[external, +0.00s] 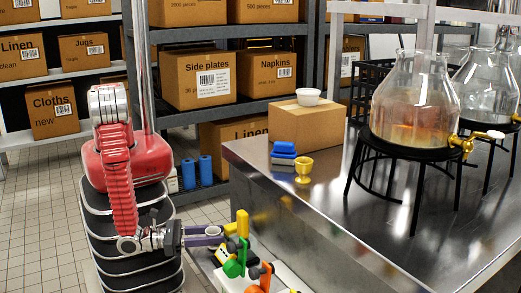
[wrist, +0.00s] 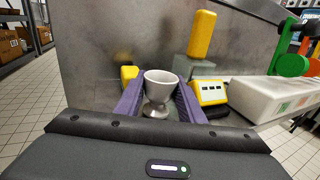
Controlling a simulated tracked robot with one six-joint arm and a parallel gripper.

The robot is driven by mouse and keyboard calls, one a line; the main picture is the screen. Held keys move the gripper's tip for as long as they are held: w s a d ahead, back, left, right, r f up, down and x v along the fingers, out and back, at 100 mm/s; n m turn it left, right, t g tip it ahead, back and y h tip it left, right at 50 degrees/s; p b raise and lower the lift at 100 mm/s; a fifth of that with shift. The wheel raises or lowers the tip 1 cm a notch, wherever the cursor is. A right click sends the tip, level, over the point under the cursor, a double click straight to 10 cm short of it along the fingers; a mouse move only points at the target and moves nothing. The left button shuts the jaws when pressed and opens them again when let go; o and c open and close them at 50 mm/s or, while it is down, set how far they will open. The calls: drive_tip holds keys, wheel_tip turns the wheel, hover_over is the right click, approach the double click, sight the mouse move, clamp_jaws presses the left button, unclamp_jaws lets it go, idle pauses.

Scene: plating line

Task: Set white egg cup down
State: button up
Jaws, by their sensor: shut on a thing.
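The white egg cup (wrist: 158,84) is upright in the wrist view, between the purple fingers of my gripper (wrist: 160,100), which is shut on it. Its bowl faces up and looks empty, and its foot shows below. In the external view my gripper (external: 208,236) reaches right from my arm, low beside the steel table (external: 350,225), with the pale rim of the egg cup (external: 213,231) between the fingers. I cannot tell whether its foot touches a surface.
A white unit (external: 280,276) with yellow, green and orange parts stands just right of my gripper. The tabletop holds a yellow egg cup (external: 304,168), blue sponges (external: 284,148), a cardboard box (external: 295,122) with a white bowl (external: 308,97), and glass dispensers (external: 415,95) on black stands.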

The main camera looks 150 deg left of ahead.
drive_tip(key=shift+f, duration=0.25)
drive_tip(key=o, duration=1)
drive_tip(key=shift+o, duration=0.2)
drive_tip(key=shift+r, duration=0.1)
drive_tip(key=v, duration=1.2)
drive_tip(key=shift+r, duration=0.1)
